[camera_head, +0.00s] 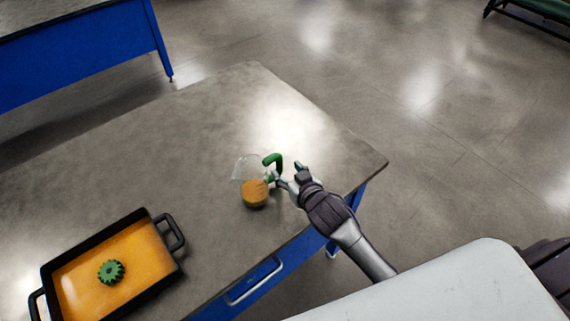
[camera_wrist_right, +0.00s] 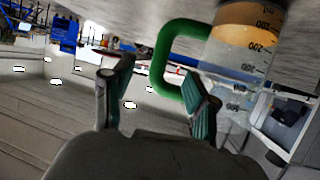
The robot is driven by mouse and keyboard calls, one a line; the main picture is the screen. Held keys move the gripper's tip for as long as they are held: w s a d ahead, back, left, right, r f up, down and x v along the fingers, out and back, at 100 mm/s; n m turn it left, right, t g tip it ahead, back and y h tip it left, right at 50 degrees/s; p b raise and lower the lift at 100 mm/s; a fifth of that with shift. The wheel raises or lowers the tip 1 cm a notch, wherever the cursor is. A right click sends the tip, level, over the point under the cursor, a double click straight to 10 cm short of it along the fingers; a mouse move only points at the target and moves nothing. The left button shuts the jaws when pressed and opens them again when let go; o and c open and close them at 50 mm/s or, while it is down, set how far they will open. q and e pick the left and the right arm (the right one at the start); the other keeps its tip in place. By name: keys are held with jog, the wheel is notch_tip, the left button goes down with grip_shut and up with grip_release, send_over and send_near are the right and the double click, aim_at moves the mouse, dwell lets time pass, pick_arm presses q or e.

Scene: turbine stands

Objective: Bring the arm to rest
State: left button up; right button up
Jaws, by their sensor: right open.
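My right gripper (camera_head: 287,178) is beside the green handle (camera_head: 273,160) of a clear measuring jug (camera_head: 248,171) on the grey-topped table (camera_head: 190,130). The jug stands upright with orange-brown contents in its lower part. In the right wrist view, the open gripper (camera_wrist_right: 160,90) has one finger on each side of the image middle. The green handle (camera_wrist_right: 165,60) shows just beyond the fingers, and the right finger overlaps it in the picture. I cannot tell whether that finger touches the handle. My left gripper is not in view.
A black tray (camera_head: 152,219) with two side handles holds orange liquid and a green gear (camera_head: 111,272) at the table's lower left. A blue drawer (camera_head: 255,285) is in the table's front. A second blue table (camera_head: 80,50) stands at upper left. The table's far part is clear.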

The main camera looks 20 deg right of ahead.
jog(key=shift+s+r, duration=0.25)
jog(key=shift+s, duration=0.2)
